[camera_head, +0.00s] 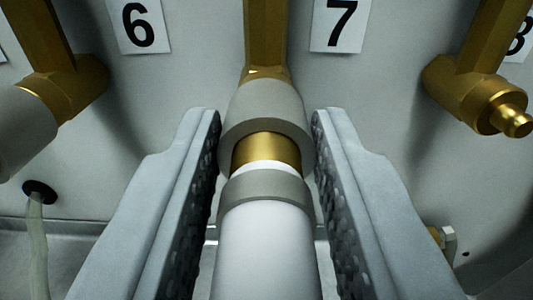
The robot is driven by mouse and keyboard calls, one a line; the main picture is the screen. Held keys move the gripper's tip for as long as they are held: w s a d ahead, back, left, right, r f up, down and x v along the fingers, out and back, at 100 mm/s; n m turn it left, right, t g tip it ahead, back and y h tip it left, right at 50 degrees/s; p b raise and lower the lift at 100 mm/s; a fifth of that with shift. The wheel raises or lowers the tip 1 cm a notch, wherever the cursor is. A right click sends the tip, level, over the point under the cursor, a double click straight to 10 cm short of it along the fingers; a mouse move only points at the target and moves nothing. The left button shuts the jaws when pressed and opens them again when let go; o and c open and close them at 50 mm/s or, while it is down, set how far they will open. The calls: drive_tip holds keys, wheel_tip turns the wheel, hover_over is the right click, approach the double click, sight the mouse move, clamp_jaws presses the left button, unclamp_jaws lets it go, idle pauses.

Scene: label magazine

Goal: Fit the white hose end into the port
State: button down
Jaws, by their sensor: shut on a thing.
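The white hose end (266,250) points away from me in the lower middle, with a grey ring (266,188) near its front. A brass section (266,148) shows between this ring and the grey sleeve (264,108) of the port under label 7. The hose end lines up with the sleeve. I cannot tell how deep the brass section sits in the sleeve. My gripper (264,122) is shut on the white hose end, with one textured finger on each side. Its fingertips reach beside the grey sleeve. The inside of the sleeve is hidden.
Label 6 (138,24) and label 7 (341,24) are on the grey wall. A brass fitting with a grey sleeve (30,125) stands at left, and a bare brass nozzle (495,110) at right. A pale tube (37,240) enters a black grommet at lower left.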

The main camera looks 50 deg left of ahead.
drive_tip(key=c, duration=1)
unclamp_jaws()
drive_tip(key=v, duration=1.7)
drive_tip(key=shift+s+d+r, duration=0.1)
drive_tip(key=s+d+r+m+t+h, duration=0.3)
drive_tip(key=s+r+t+h, duration=0.15)
drive_tip(key=r, duration=0.35)
drive_tip(key=s+d+r+m+t+h, duration=0.3)
drive_tip(key=r+t+h, duration=0.15)
drive_tip(key=r, duration=0.25)
drive_tip(key=s+d+m+g+h, duration=0.1)
drive_tip(key=s, duration=0.5)
drive_tip(key=s+d+m+g+h, duration=0.1)
drive_tip(key=s+m+h, duration=0.1)
drive_tip(key=s, duration=0.4)
drive_tip(key=s+r+m+h, duration=0.1)
drive_tip(key=s+h, duration=0.1)
drive_tip(key=s, duration=0.4)
drive_tip(key=shift+d+g, duration=0.4)
